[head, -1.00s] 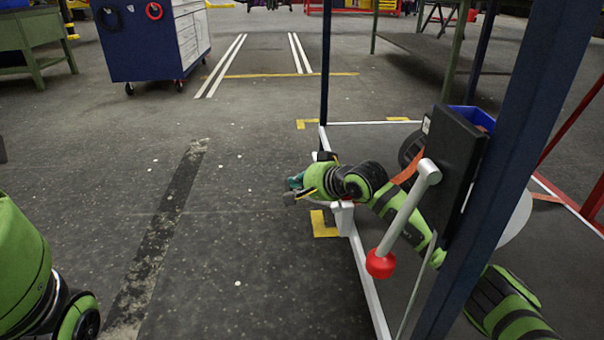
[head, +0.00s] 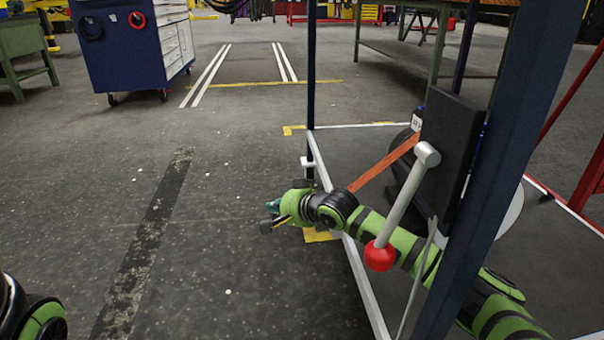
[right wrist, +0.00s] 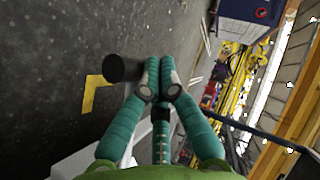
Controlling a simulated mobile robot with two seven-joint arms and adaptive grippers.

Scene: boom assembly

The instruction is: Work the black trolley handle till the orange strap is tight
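The orange strap (head: 385,163) runs in a straight line from beside the black panel down toward the white rail, where my right arm hides its lower end. My right gripper (head: 271,217) is low, just left of that rail. In the right wrist view its teal fingers (right wrist: 160,78) are drawn together with hardly any gap. The black handle (right wrist: 122,68), a thick dark cylinder, sticks out to the left of the left finger, touching or very close; it does not show between the fingers. My left gripper is out of view.
A grey lever with a red ball (head: 380,256) hangs from the black panel (head: 449,148) above my right forearm. A dark blue post (head: 500,165) stands at the right. A blue tool cabinet (head: 120,45) stands far back left. The floor to the left is clear.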

